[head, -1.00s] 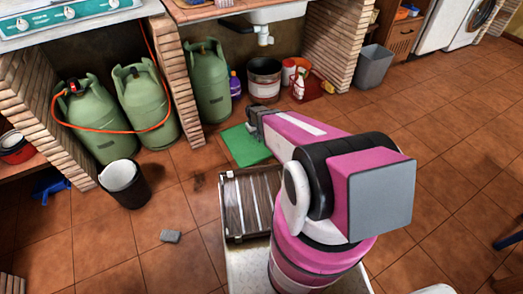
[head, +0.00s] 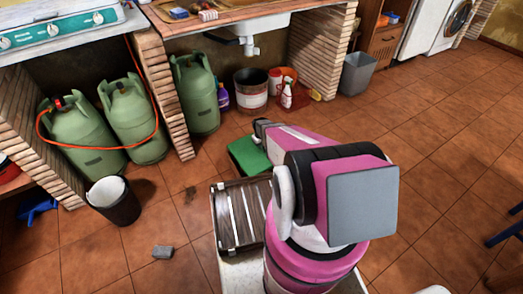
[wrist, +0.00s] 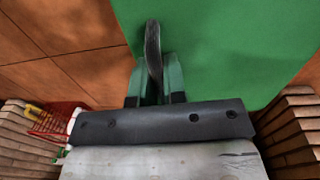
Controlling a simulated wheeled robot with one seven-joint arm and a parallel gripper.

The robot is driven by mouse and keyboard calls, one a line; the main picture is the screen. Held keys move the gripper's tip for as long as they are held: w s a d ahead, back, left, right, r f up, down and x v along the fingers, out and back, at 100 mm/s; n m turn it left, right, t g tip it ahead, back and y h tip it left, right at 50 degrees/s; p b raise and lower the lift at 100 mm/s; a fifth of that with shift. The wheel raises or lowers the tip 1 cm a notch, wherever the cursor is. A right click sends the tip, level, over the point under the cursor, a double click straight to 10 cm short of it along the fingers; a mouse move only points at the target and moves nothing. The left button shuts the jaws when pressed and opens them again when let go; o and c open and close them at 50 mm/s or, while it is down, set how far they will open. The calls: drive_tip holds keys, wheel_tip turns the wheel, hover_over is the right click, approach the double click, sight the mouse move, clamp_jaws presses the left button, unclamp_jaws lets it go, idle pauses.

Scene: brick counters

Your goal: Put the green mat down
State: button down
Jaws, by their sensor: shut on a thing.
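The green mat (head: 246,157) is in front of me in the head view, partly hidden behind my arm. My gripper (head: 262,127) is at the mat's far right side, and its fingertips are hard to make out there. I cannot tell whether the mat touches the floor.
A dark slatted wooden crate (head: 231,218) is just in front of me. Green gas cylinders (head: 133,120) and a black bucket (head: 113,205) stand to the left. A grey block (head: 162,252) lies on the floor. A grey bin (head: 356,74) stands at the back. Tiled floor is open to the right.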

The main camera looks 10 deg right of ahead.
wheel_tip(320, 180, down, 4)
drive_tip(key=shift+r, duration=0.25)
drive_tip(key=c, duration=1.2)
unclamp_jaws()
wheel_tip(320, 180, up, 12)
drive_tip(key=s+a+r+m, duration=0.1)
drive_tip(key=s+a+r, duration=0.1)
drive_tip(key=s+r, duration=0.5)
drive_tip(key=s+a+r+m, duration=0.1)
drive_tip(key=s+a+r, duration=0.1)
drive_tip(key=s+r, duration=0.6)
drive_tip(key=s+a+r+m, duration=0.1)
drive_tip(key=s+a+r, duration=0.1)
drive_tip(key=s+r, duration=0.6)
drive_tip(key=shift+a+r+m+y, duration=0.15)
drive_tip(key=shift+a+r+y, duration=0.05)
drive_tip(key=shift+r, duration=1.1)
drive_tip(key=shift+a+r+m+y, duration=0.15)
drive_tip(key=shift+a+r+y, duration=0.05)
drive_tip(key=shift+r, duration=1.1)
